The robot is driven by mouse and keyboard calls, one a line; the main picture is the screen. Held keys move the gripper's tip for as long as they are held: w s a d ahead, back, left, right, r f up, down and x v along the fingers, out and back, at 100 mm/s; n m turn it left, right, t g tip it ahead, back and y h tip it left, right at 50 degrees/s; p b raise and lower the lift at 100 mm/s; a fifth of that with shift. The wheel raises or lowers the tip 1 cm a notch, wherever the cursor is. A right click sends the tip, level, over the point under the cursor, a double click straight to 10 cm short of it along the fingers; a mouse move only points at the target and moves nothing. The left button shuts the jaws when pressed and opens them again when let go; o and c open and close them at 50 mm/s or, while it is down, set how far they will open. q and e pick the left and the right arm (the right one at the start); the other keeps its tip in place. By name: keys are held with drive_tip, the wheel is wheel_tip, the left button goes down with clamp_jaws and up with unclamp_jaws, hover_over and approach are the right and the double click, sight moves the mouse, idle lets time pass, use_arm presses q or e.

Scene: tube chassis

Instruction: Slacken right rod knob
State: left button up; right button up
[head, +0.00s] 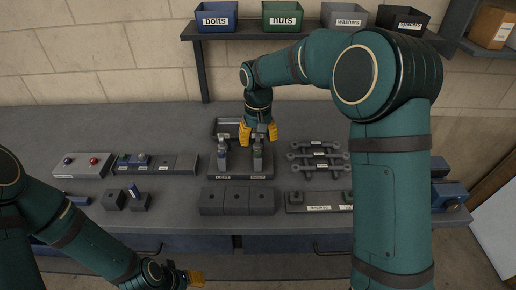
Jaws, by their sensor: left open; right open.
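A dark stand (240,177) on the bench holds two upright parts side by side, each above a small white label too small to read. The left upright (222,155) has a pale top. The right upright (258,160) is dark green and grey; its top, where a knob could be, is partly hidden by my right gripper. My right gripper (259,133) points down with its yellow fingers open just above and around the top of the right upright. I cannot tell whether they touch it. My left gripper (194,277) is open and empty, low at the front edge of the bench.
Labelled bins for bolts (217,20), nuts (282,19), washers and spacers stand on the shelf. A panel with a red button (93,160) lies left. Dark blocks (237,203) lie in front of the stand, and grey rods (318,155) to its right.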

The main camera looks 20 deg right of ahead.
sight(258, 152)
wheel_tip(258, 152, up, 7)
drive_tip(key=shift+f, duration=0.2)
